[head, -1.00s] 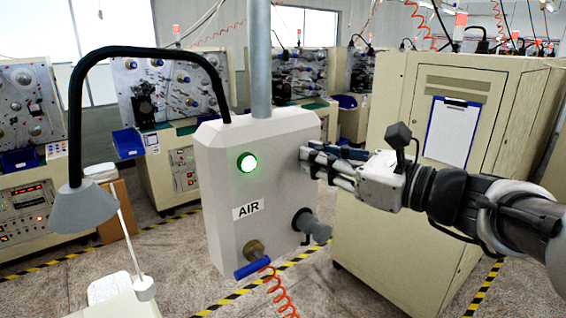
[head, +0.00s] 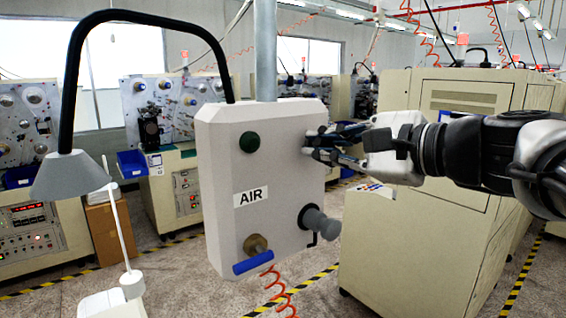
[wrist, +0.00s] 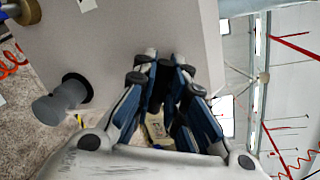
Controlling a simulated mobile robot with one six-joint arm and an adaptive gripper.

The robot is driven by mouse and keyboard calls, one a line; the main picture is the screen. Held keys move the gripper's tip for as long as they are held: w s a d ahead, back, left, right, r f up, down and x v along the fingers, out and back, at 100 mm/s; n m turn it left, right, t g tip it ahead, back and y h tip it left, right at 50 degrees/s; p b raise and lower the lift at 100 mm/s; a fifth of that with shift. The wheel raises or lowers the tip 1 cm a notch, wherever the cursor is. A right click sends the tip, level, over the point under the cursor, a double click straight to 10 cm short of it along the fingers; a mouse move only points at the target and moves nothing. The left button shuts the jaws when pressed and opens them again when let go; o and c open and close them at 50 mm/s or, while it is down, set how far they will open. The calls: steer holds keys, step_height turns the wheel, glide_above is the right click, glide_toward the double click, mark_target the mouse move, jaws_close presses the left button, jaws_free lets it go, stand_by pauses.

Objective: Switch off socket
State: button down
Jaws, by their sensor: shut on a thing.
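A light grey box (head: 225,222) labelled AIR hangs on a grey pole. Its round indicator lamp (head: 249,142) is dark green and unlit. My gripper (head: 312,147) is at the box's right-hand face, level with the lamp. In the wrist view its fingers (wrist: 167,72) are closed together against that face.
A brass valve with a blue handle (head: 253,262) is low on the box, with a red coiled hose (head: 280,292) below. A beige cabinet (head: 410,240) stands behind my arm. Winding machines line the back.

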steer(key=n+b, duration=0.2)
steer(key=b, duration=0.1)
steer(key=shift+f+n+h, duration=0.2)
steer(key=shift+n+h, duration=0.1)
steer(key=shift+n, duration=0.1)
steer(key=shift+n+t+h+b, duration=0.3)
steer(key=shift+n+t+b, duration=0.1)
steer(key=shift+n+b, duration=0.6)
steer(key=shift+r, duration=0.1)
steer(key=c, duration=1.6)
jaws_free()
steer(key=shift+c, duration=0.2)
